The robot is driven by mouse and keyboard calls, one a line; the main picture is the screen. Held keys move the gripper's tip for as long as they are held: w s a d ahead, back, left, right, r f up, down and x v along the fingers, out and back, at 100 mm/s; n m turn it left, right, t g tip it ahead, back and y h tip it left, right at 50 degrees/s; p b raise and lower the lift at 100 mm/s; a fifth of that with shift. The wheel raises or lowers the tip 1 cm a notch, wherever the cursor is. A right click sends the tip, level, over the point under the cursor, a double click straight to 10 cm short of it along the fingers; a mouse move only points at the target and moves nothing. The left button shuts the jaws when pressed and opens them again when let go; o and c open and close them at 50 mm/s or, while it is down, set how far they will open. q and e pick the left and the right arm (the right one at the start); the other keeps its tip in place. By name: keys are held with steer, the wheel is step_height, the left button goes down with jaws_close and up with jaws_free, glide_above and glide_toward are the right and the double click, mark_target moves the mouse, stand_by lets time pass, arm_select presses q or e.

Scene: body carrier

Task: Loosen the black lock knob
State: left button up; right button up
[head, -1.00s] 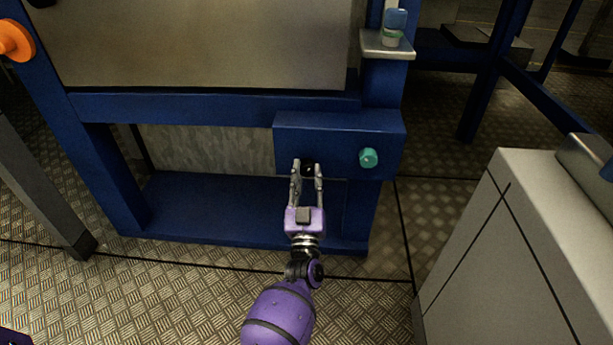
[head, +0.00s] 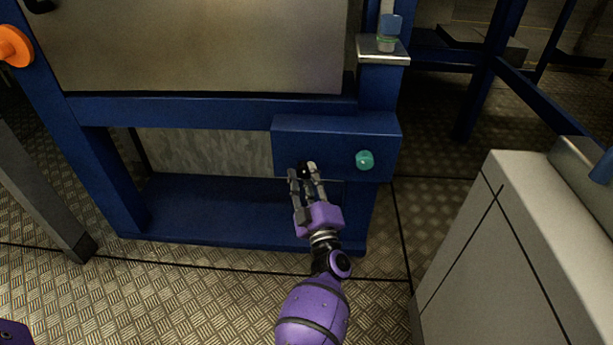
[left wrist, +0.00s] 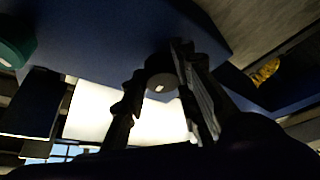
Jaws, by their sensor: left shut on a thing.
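The black lock knob (head: 304,171) sits on the front face of a blue box (head: 335,138), low on the blue frame. My left gripper (head: 302,172) reaches up to it from below, with its fingers on either side of the knob and shut on it. In the left wrist view the dark round knob (left wrist: 162,76) shows between the two fingers, with a small pale mark on it. The fingers partly cover the knob in the head view. My right gripper is not in view.
A teal knob (head: 364,160) is on the same box, just right of my gripper. An orange knob (head: 14,46) is at the far left. A grey cabinet (head: 500,250) stands at the right. Patterned metal floor (head: 180,290) lies open in front.

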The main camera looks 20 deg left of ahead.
arm_select(q)
steer(key=shift+w+d+r, duration=0.25)
steer(key=shift+d+r, duration=0.15)
steer(key=shift+r, duration=0.05)
steer(key=o, duration=1)
steer(key=shift+s+a+f, duration=0.1)
steer(key=shift+a+f, duration=0.05)
steer(key=shift+f, duration=0.1)
steer(key=v, duration=1.2)
steer(key=shift+r, duration=0.1)
